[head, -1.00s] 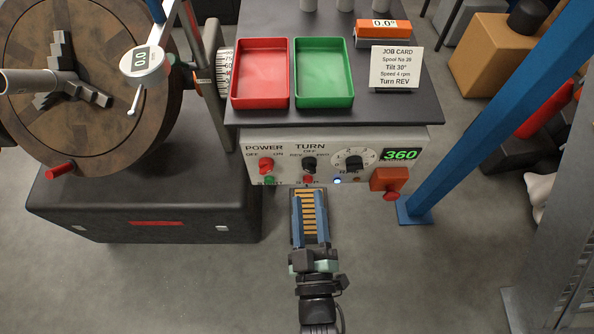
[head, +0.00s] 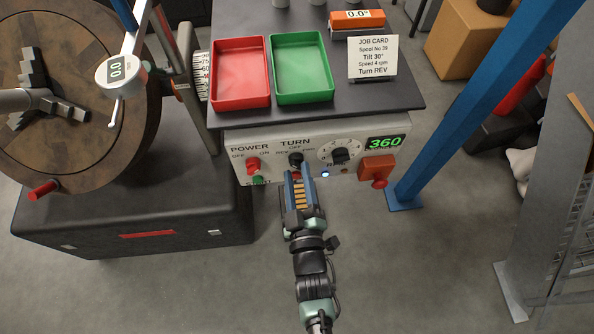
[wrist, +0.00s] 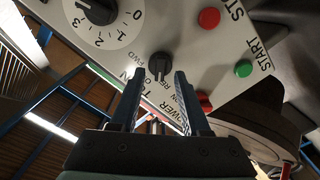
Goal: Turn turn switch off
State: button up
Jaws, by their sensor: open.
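The turn switch (head: 296,159) is a small black knob under the TURN label on the white control panel (head: 345,165). In the wrist view the knob (wrist: 160,65) stands just beyond and between my fingertips, with REV and FWD labels beside it. Which label its pointer faces I cannot tell clearly. My gripper (head: 297,178) is open and empty, reaching up to the panel from below; in the wrist view its two fingers (wrist: 157,82) lie on either side of the knob's line. Contact with the knob is not visible.
The red power knob (head: 253,164) is left of the turn switch. A blue post (head: 470,110) stands further right. A job card (head: 372,57) reads Turn REV.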

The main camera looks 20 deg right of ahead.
jog(key=shift+w+d, duration=0.1)
jog(key=shift+w, duration=0.4)
grip_shut()
